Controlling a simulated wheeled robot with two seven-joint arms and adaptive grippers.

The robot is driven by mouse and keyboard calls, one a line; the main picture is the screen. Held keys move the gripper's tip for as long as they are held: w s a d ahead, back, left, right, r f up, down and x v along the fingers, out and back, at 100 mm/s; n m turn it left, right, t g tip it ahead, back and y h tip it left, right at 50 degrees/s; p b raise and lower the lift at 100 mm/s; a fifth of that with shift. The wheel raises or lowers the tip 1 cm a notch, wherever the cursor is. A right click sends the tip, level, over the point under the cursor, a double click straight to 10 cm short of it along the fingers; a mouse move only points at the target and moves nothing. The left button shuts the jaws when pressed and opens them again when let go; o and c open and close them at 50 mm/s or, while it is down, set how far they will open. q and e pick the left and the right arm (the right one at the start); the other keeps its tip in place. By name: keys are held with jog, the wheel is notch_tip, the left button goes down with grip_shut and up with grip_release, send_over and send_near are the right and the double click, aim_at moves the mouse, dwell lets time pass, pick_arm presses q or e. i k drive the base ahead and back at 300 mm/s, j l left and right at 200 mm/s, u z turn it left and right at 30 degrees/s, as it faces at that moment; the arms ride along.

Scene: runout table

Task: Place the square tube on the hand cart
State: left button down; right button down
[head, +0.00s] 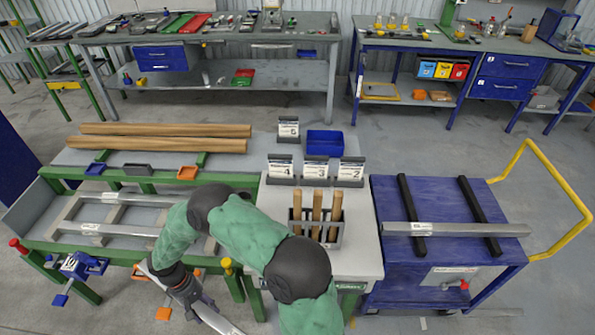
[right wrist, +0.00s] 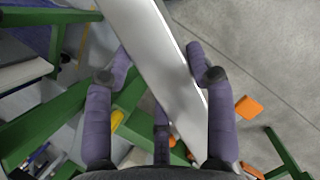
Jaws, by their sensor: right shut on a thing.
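My right gripper (head: 187,293) is low in front of the runout table (head: 133,247), left of the white stand. It is shut on a light grey metal tube (head: 218,321), which slants down to the right, clear of the table. In the right wrist view the tube (right wrist: 150,45) runs between the purple fingers (right wrist: 160,68); its far ends are out of view. Another square tube (head: 470,230) lies across the two black strips on the blue hand cart (head: 440,192). More grey tubes (head: 130,231) lie on the runout table. My left gripper is not in view.
A white stand (head: 350,262) with a holder of wooden handles (head: 318,225) and label cards stands between table and cart. A blue vise (head: 82,265) is at the table's front left. The cart's yellow handle (head: 560,190) is at the right. The cart top has free room.

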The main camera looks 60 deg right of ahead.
aim_at(456, 200)
jog(key=k+l, duration=0.2)
jog(key=k, duration=0.3)
jog(key=k+l+z, duration=0.1)
jog(key=k, duration=0.4)
jog(key=k+l, duration=0.25)
jog(key=k, duration=0.25)
jog(key=k+l+z, duration=0.1)
jog(key=k+l, duration=0.15)
jog(key=k, duration=0.25)
jog(key=k+l+z, duration=0.1)
jog(key=z, duration=0.4)
